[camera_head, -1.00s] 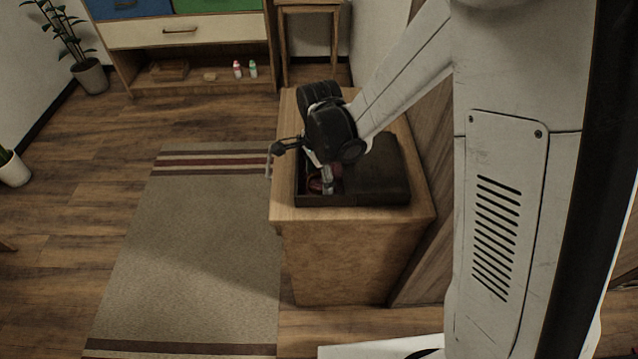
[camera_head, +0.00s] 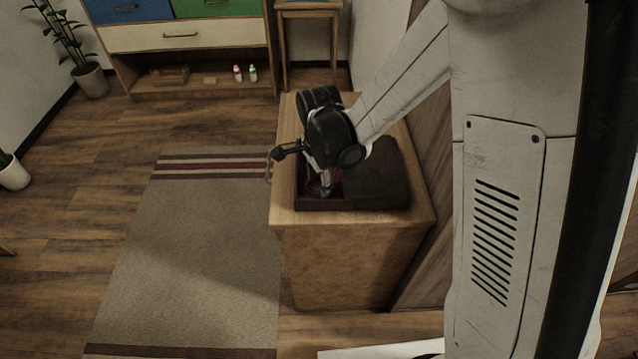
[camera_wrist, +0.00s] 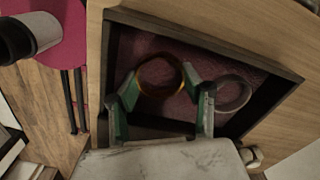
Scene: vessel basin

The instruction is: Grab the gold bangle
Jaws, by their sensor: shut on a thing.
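The gold bangle (camera_wrist: 176,68) lies in the open part of a dark box (camera_head: 345,203) with a dark red lining, seen in the wrist view. My gripper (camera_wrist: 159,78) has its two green-and-grey fingers on opposite sides of the bangle, closed against its outside. In the head view my gripper (camera_head: 325,188) points down into the left part of the box, and the bangle cannot be made out there. A silver-grey bangle (camera_wrist: 247,92) lies in the box just right of the right finger.
The box stands on a wooden cabinet (camera_head: 345,262), and its dark walls (camera_wrist: 210,38) surround the bangles closely. A dark lid or cover (camera_head: 378,180) lies on the right. A wooden wall is right of the cabinet; a rug (camera_head: 200,240) covers floor to the left.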

